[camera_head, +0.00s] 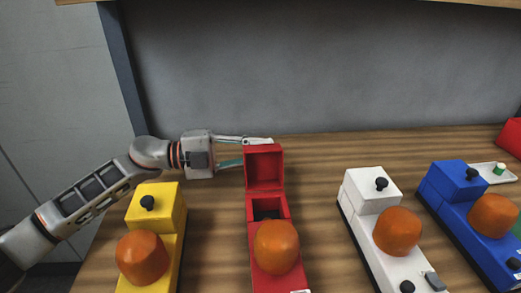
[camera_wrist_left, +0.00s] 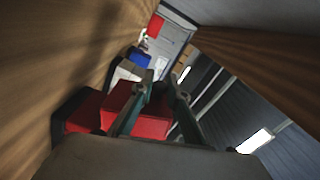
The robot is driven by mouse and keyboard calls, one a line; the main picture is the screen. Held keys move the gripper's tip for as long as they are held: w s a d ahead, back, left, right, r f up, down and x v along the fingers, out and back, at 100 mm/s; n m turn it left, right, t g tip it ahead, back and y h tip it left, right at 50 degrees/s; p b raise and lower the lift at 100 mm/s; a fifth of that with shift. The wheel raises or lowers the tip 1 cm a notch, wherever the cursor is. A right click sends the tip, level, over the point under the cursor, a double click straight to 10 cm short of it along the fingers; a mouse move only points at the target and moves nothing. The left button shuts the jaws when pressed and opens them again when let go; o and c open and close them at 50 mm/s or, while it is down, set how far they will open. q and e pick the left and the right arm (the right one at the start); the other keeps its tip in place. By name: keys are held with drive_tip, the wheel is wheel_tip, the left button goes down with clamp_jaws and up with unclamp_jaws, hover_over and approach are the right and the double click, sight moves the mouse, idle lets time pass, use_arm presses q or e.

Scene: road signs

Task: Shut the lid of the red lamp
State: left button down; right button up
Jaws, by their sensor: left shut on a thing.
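The red lamp (camera_head: 253,233) stands on the table with its lid (camera_head: 264,167) raised upright at the back, so its dark compartment (camera_head: 267,210) is uncovered. An orange dome (camera_head: 276,247) sits on its front part. My left gripper (camera_head: 252,151) comes from the left and is shut on the raised lid near its top. The lid partly hides the fingers. In the left wrist view, the left gripper's fingers (camera_wrist_left: 162,92) reach over the red lid (camera_wrist_left: 150,126). The red lamp's body (camera_wrist_left: 83,112) shows beside it. My right gripper is not in view.
A yellow lamp (camera_head: 157,205) stands left of the red one, below my left arm. A white lamp (camera_head: 371,186) and a blue lamp (camera_head: 456,183) stand to the right. A small tray (camera_head: 501,177) and another red object (camera_head: 513,137) are at far right. A grey panel (camera_head: 300,70) rises behind the table.

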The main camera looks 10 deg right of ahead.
sight(263, 148)
use_arm(q)
drive_tip(key=shift+s+r+m+p, duration=0.4)
drive_tip(key=shift+r+m, duration=0.35)
drive_tip(key=shift+m, duration=0.25)
drive_tip(key=shift+s+r+m, duration=0.4)
drive_tip(key=shift+s+m, duration=0.05)
drive_tip(key=shift+m, duration=0.25)
drive_tip(key=shift+s+r+m+p, duration=0.5)
drive_tip(key=shift+s+m, duration=0.3)
drive_tip(key=shift+m, duration=0.4)
drive_tip(key=shift+s+r+m, duration=0.15)
drive_tip(key=shift+s+m, duration=0.2)
drive_tip(key=shift+m, duration=0.05)
